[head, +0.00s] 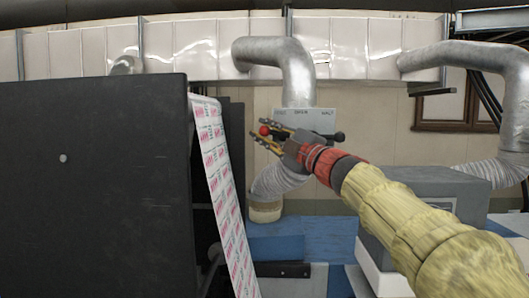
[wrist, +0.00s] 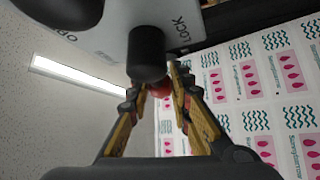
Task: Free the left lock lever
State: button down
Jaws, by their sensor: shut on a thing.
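The white lever plate (head: 318,115) hangs behind my gripper in the head view, with small black lettering. In the wrist view the plate (wrist: 113,30) shows "LOCK" and part of "OPEN". The left lock lever ends in a red ball (head: 264,130); the ball also shows in the wrist view (wrist: 160,89), partly hidden by a black cylinder (wrist: 147,55). My gripper (head: 263,137) has its yellow-and-black fingers closed around the red ball; the fingertips also show in the wrist view (wrist: 160,86). The lever's arm is mostly hidden.
A black-ended part (head: 339,136) sticks out right of my gripper. A large dark panel (head: 95,180) fills the left. The printed web (head: 222,185) runs down beside it. Silver ducts (head: 298,75) stand behind, and a grey box (head: 430,187) is at right.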

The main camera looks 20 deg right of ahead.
aim_at(274, 118)
jog(key=m+t+b, duration=0.1)
jog(key=m+b, duration=0.1)
jog(key=b, duration=0.1)
jog(key=m+t+h+b, duration=0.1)
jog(key=m+b, duration=0.1)
jog(key=b, duration=0.1)
jog(key=r+m+t+h+b, duration=0.1)
jog(key=t+b, duration=0.1)
jog(key=shift+s+d+r+m+b, duration=0.1)
jog(key=shift+s+d+m+b, duration=0.05)
jog(key=shift+d+m+b, duration=0.25)
jog(key=m+h+b, duration=0.1)
jog(key=b, duration=0.1)
jog(key=m+t+h+b, duration=0.1)
jog(key=m+b, duration=0.1)
jog(key=r+m+t+h+b, duration=0.1)
jog(key=b, duration=0.2)
jog(key=shift+s+d+m+h, duration=0.1)
jog(key=shift+d+m+h, duration=0.3)
jog(key=m+b, duration=0.1)
jog(key=m+h+b, duration=0.1)
jog(key=t+h+b, duration=0.1)
jog(key=shift+d+r+m, duration=0.25)
jog(key=shift+r+m, duration=0.1)
jog(key=shift+m, duration=0.05)
jog(key=shift+s+h, duration=0.1)
jog(key=shift+h, duration=0.3)
jog(key=shift+d+r+m+b, duration=0.1)
jog(key=shift+r+m+b, duration=0.15)
jog(key=shift+m+b, duration=0.25)
